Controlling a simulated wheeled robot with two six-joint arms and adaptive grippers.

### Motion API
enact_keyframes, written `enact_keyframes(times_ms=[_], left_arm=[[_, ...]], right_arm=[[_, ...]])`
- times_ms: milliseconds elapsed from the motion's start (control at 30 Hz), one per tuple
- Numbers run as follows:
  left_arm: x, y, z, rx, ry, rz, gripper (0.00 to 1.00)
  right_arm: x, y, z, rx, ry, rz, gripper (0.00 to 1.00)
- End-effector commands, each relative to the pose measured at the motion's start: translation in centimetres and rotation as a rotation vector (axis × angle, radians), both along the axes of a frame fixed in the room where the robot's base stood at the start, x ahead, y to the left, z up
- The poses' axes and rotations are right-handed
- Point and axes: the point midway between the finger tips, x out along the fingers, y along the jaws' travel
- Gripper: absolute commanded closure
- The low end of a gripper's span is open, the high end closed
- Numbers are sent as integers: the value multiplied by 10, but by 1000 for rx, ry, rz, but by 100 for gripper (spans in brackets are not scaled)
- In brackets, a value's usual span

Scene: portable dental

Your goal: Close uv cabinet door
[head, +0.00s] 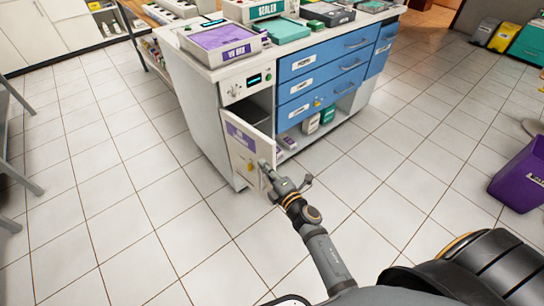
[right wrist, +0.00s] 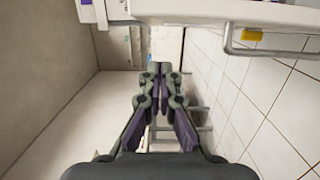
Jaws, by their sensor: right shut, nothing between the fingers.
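The UV cabinet door (head: 240,146) is a white panel with a purple label on the lower left end of the counter unit. It stands ajar, swung outward, with a dark gap into the cabinet (head: 262,104) above it. My right gripper (head: 264,168) is at the outer face of the door near its free edge; I cannot tell whether it touches. Its fingers are shut and empty, also in the right wrist view (right wrist: 160,70). There, a white panel with a bar handle (right wrist: 232,42) runs along the top. My left gripper is not in view.
Blue drawers (head: 322,78) with bar handles sit right of the cabinet. A purple tray device (head: 222,38) and a sealer stand on the countertop. A purple bin (head: 522,178) stands at right. Tiled floor in front is clear. Metal legs (head: 18,178) show at left.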

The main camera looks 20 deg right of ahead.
Motion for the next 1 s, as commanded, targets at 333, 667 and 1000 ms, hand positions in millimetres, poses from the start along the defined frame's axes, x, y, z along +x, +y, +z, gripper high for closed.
enact_keyframes(times_ms=[333,667,1000], left_arm=[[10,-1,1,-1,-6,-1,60],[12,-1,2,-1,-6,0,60],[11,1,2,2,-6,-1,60]], right_arm=[[24,-32,-1,-2,0,0,100],[25,-34,-1,0,1,-1,100],[26,-45,-1,-4,1,56,100]])
